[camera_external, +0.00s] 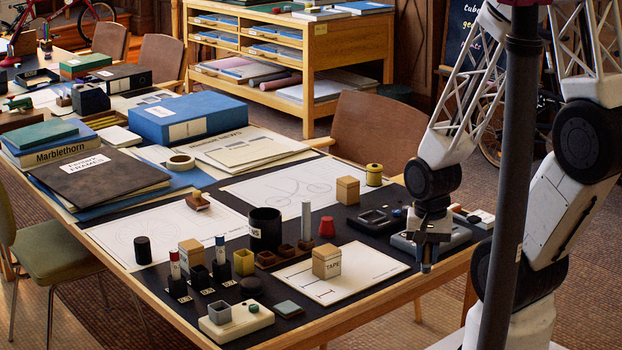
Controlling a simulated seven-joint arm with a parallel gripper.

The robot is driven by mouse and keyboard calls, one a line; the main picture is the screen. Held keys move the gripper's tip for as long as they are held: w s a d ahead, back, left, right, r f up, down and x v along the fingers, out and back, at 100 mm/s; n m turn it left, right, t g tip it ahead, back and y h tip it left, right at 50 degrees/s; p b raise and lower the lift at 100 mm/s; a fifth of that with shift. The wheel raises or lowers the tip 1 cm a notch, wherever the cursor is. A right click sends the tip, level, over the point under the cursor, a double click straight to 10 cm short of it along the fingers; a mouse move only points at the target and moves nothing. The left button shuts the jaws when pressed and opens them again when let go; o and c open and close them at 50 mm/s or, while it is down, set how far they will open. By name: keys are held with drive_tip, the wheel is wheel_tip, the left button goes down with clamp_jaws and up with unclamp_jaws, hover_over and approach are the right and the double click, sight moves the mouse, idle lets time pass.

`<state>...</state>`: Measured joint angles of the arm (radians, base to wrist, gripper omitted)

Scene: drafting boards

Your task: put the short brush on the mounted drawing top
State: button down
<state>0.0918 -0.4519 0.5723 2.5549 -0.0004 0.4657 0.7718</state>
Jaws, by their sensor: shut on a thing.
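My gripper (427,240) is above the right end of the black mat, near the table's front edge. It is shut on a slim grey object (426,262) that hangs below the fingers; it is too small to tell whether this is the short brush. A white board with a drawing (374,266), likely the mounted drawing, lies flat to the left of my gripper.
A grey device (458,237) sits just behind my gripper. A red piece (327,227), a black cup (266,230) and several small blocks stand left of and behind the board. A cream box (236,321) is at the front left.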

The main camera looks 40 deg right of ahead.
drive_tip(key=w, duration=0.5)
drive_tip(key=w+d+f, duration=0.1)
drive_tip(key=w, duration=0.9)
drive_tip(key=shift+w+d+f, duration=0.2)
drive_tip(key=shift+w+f, duration=0.05)
drive_tip(key=shift+w, duration=0.05)
drive_tip(key=shift+f, duration=1.75)
drive_tip(key=shift+f, duration=0.1)
drive_tip(key=c, duration=1)
unclamp_jaws()
drive_tip(key=shift+r, duration=6.1)
drive_tip(key=shift+r, duration=0.1)
